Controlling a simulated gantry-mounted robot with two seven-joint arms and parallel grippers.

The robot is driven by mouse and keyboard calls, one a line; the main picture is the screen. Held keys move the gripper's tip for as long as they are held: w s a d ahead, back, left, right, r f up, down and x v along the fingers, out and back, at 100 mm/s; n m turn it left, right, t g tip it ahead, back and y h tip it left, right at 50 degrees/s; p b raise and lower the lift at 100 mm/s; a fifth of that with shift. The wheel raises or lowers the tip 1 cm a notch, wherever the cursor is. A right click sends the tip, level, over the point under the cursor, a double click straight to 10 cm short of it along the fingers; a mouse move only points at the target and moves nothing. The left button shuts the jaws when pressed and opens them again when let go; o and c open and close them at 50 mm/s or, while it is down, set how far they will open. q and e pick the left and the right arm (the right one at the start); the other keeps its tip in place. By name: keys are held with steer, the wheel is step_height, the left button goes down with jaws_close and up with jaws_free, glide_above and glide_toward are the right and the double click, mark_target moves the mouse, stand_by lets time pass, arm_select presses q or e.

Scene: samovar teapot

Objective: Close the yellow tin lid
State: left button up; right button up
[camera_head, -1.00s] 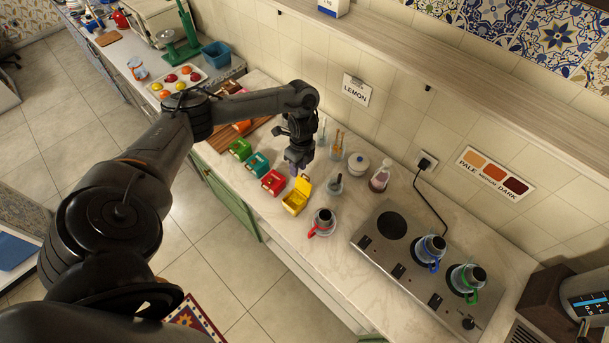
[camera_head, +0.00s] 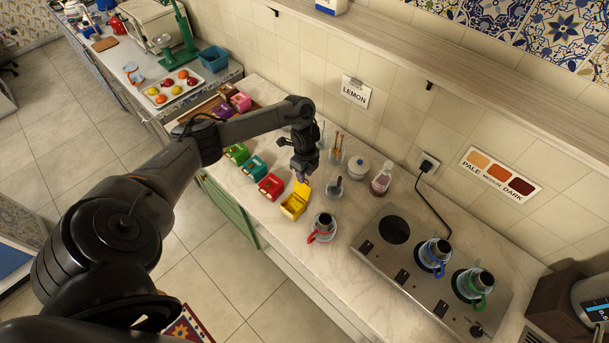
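The yellow tin (camera_head: 292,206) stands on the pale counter, with its lid (camera_head: 302,190) raised on the wall side. My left gripper (camera_head: 300,178) points down right behind the raised lid, at its upper edge. I cannot tell whether it touches the lid. Its fingertips are small and partly hidden, so I cannot see whether they are open or shut. My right gripper is not in view.
Red (camera_head: 270,186), teal (camera_head: 254,169) and green (camera_head: 236,153) tins stand in a row to the left. A cup with a red handle (camera_head: 323,227) stands to the right, before the hotplate (camera_head: 400,267). A glass (camera_head: 334,188) stands near the lid.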

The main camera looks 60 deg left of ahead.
arm_select(q)
steer(key=shift+f, duration=0.35)
jaws_close()
stand_by(1.3)
